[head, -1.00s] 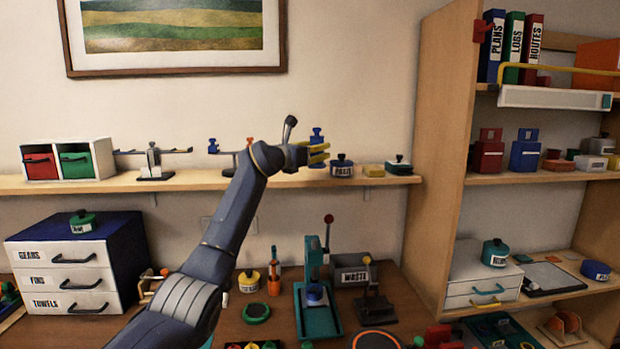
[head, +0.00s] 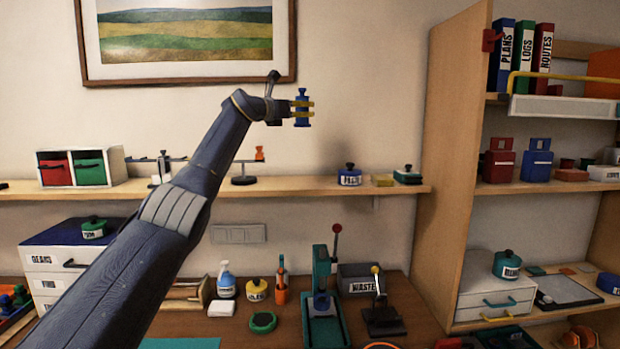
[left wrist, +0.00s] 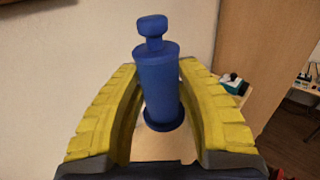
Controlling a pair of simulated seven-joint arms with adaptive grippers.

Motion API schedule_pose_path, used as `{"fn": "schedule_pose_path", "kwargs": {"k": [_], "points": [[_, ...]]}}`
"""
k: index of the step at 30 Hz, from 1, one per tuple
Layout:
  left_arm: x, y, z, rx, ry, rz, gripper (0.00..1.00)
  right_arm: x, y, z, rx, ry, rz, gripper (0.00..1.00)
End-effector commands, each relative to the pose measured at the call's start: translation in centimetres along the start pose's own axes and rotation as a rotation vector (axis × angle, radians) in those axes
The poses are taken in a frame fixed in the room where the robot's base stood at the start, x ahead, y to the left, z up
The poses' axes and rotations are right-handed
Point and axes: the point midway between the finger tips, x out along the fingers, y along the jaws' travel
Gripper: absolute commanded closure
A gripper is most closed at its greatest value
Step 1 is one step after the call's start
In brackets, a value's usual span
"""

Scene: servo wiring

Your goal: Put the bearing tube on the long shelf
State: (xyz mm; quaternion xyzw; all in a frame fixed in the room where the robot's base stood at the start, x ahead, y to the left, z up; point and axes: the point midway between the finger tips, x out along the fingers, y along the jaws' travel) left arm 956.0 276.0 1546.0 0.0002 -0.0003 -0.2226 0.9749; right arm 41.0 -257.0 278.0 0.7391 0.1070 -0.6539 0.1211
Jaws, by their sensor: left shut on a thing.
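The blue bearing tube (head: 301,106) stands upright between the yellow fingers of my left gripper (head: 301,109). The gripper is shut on it and holds it in the air, well above the long shelf (head: 300,190). In the left wrist view the tube (left wrist: 157,85) sits between both yellow fingers (left wrist: 158,110), with its knobbed top and wider base flange showing. Part of the shelf shows under the tube there. My right gripper is in neither current view.
The stretch between balance and blue pot looks clear. A tall wooden bookcase (head: 452,150) stands right.

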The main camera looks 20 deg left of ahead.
Motion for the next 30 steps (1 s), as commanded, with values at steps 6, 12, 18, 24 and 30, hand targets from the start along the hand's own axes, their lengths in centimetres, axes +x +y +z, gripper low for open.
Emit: {"fn": "schedule_pose_path", "kwargs": {"k": [6,12,18,24,30], "points": [[0.0,0.0,-4.3,0.000,0.001,-0.001,0.96,0.0,0.1,-0.2,0.000,0.003,0.001,1.00],[0.0,-0.1,-8.6,-0.002,0.001,-0.002,0.96,0.0,0.1,-0.2,0.000,0.003,0.001,1.00],[0.0,-0.1,-12.4,-0.002,0.000,-0.001,0.96,0.0,0.1,-0.2,0.000,0.003,0.001,1.00],[0.0,-0.1,-14.5,0.000,-0.001,0.000,0.96,0.0,0.1,-0.2,0.001,0.003,0.001,1.00],[0.0,-0.1,-15.2,0.000,-0.001,0.000,0.96,0.0,0.0,-0.1,0.001,0.002,0.000,1.00]]}}
